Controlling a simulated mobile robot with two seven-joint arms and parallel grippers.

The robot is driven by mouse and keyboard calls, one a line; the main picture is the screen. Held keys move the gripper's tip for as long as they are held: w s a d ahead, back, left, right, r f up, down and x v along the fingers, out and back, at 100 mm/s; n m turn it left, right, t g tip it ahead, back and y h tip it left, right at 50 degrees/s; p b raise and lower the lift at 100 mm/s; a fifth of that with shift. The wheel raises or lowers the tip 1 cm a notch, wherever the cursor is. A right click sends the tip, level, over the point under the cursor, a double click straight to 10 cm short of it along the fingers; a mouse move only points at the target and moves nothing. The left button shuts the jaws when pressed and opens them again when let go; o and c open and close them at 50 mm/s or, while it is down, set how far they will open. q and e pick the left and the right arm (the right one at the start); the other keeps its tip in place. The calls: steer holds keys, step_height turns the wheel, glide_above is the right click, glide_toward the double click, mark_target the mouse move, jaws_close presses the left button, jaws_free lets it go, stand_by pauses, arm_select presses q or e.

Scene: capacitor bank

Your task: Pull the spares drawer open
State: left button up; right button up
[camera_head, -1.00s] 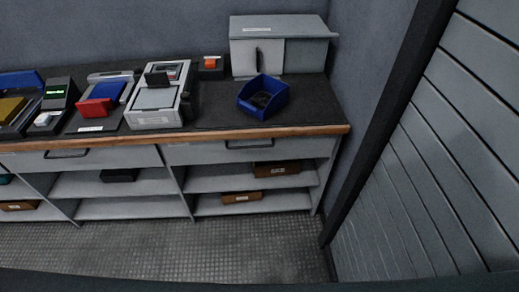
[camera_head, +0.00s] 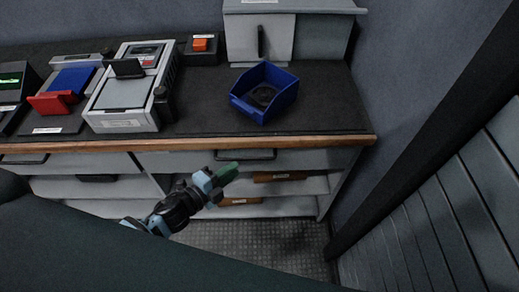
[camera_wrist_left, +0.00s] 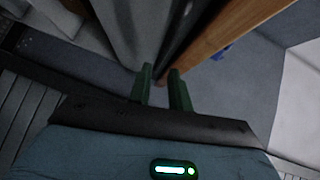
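The bench has two grey drawer fronts under its wooden edge in the head view. The right drawer (camera_head: 192,160) has a dark bar handle (camera_head: 245,154); the left drawer (camera_head: 68,163) has a similar handle (camera_head: 22,160). No label tells me which is the spares drawer. My left gripper (camera_head: 228,172), with green fingers, is in front of the right drawer, just below and left of its handle. In the left wrist view its fingers (camera_wrist_left: 161,88) stand apart with a gap between them. Whether they touch the handle cannot be told. My right gripper is not in view.
A blue bin (camera_head: 264,93) and a grey cabinet (camera_head: 290,38) stand on the dark worktop (camera_head: 325,108). A grey device (camera_head: 131,90) is to their left. Open shelves with brown boxes lie below. A slatted wall (camera_head: 440,215) stands at the right.

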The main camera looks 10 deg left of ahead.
mark_target(249, 158)
arm_select(q)
steer(key=x, duration=0.7)
steer(key=shift+w+d, duration=0.2)
steer(key=shift+w, duration=0.05)
jaws_close()
